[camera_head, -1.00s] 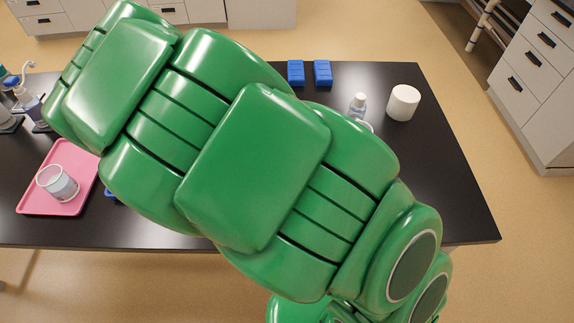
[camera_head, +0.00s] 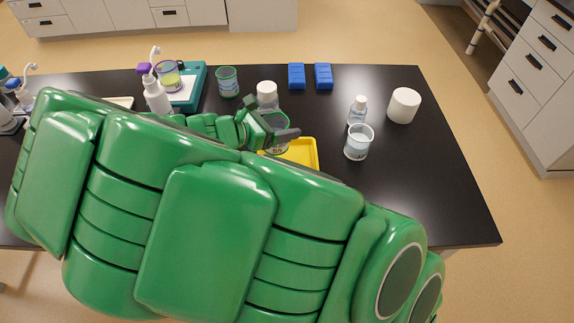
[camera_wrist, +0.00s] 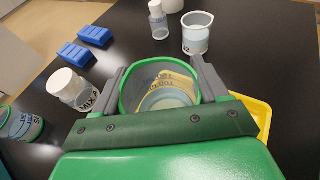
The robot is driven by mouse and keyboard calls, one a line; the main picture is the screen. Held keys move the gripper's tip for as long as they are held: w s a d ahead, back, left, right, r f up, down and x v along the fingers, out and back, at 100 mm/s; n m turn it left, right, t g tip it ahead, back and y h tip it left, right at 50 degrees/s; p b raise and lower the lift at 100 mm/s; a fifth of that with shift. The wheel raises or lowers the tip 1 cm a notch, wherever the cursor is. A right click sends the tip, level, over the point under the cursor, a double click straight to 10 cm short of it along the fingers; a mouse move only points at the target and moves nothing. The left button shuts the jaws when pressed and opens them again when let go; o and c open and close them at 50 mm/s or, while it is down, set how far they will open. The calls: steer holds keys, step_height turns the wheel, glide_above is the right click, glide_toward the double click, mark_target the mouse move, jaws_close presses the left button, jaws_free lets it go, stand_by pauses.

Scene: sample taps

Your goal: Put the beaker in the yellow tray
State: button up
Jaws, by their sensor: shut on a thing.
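My gripper (camera_wrist: 158,68) is shut on a clear beaker (camera_wrist: 143,82) with a green rim, one finger on each side of it. In the head view, my gripper (camera_head: 270,120) and the beaker (camera_head: 279,121) are partly hidden behind my arm. The beaker looks upright. The yellow tray (camera_head: 305,150) lies below and beside it in the head view, its front part hidden by my arm. In the wrist view, the yellow tray (camera_wrist: 261,112) shows right of the beaker. I cannot tell whether the beaker touches the tray.
A white-capped bottle (camera_head: 267,92) stands just behind the gripper. Another beaker (camera_head: 359,144) stands right of the tray, near a small bottle (camera_head: 357,110) and a white cylinder (camera_head: 403,105). A green-rimmed beaker (camera_head: 227,82) and blue blocks (camera_head: 297,76) stand farther back. The right table end is clear.

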mark_target(279, 147)
steer(key=shift+s+f, duration=0.1)
steer(key=shift+f, duration=3.9)
steer(key=shift+f, duration=0.1)
steer(key=o, duration=1.1)
steer(key=shift+s+a+r, duration=0.1)
steer(key=shift+a+r, duration=0.1)
steer(key=shift+a, duration=0.05)
steer(key=v, duration=1.1)
steer(key=shift+s+a+r, duration=0.1)
steer(key=shift+s+a, duration=0.05)
